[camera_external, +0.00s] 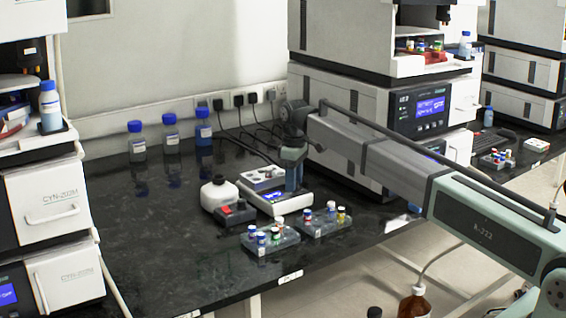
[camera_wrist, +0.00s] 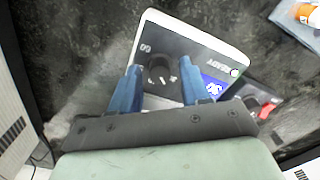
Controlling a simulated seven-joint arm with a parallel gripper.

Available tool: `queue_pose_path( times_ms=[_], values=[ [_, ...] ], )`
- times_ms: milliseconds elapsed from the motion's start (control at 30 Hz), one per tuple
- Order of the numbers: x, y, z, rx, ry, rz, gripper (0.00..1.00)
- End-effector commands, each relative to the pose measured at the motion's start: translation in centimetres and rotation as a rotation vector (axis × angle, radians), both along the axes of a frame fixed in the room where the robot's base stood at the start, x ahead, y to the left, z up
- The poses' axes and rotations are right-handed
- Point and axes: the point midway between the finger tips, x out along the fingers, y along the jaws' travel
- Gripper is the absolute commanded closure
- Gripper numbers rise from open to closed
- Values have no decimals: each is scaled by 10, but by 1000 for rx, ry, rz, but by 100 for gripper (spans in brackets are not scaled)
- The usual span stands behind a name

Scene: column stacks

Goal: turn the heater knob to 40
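The heater (camera_external: 284,207) is a white box with a dark top panel, on the black bench below my gripper (camera_external: 294,190). In the wrist view the heater's panel (camera_wrist: 200,58) shows upside-down lettering and a lit blue display (camera_wrist: 213,87). The dark heater knob (camera_wrist: 160,68) sits between the two blue fingers of my gripper (camera_wrist: 161,82). The fingers are apart, with a visible gap on each side of the knob. The knob's exact setting is too small to read. In the external view the knob is hidden by my gripper.
A dark box with a red button (camera_external: 236,213) and a white bottle (camera_external: 217,193) stand left of the heater. Two vial racks (camera_external: 268,243) (camera_external: 326,225) stand in front. Blue-capped bottles (camera_external: 171,135) stand at the back left. The bench's left part is clear.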

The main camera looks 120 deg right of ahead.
Motion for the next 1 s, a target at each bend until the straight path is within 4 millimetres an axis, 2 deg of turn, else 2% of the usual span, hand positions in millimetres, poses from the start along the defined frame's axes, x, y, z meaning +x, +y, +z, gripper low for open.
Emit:
queue_pose_path(
  times_ms=[67, 467, 767, 1000],
  values=[
    [0, 0, 0, 0, 0, 0, 62],
    [0, 0, 0, 0, 0, 0, 100],
    [0, 0, 0, 0, 0, -26, 100],
    [0, 0, 0, 0, 0, -150, 100]
  ],
)
